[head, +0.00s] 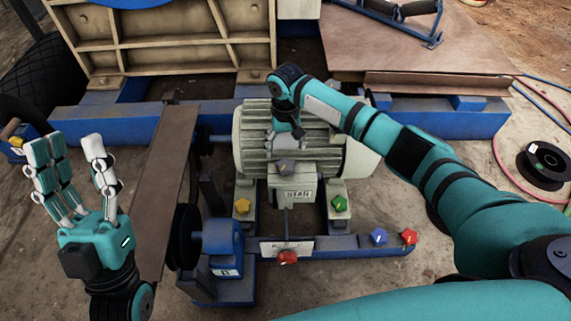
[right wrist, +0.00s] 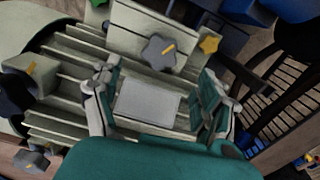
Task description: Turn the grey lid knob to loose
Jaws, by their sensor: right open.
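The grey lid knob (head: 284,166) is star-shaped and sits on the front of the pale ribbed motor housing (head: 250,135). My left gripper (head: 69,148) is open and empty at the far left, fingers upward.
A yellow knob (head: 242,206), green knob (head: 340,204), blue knob (head: 378,236) and two red ones, the middle red knob (head: 288,257) and right red knob (head: 409,237), surround the motor base. A brown belt (head: 165,190) runs left of the motor. A black spool (head: 543,165) lies right.

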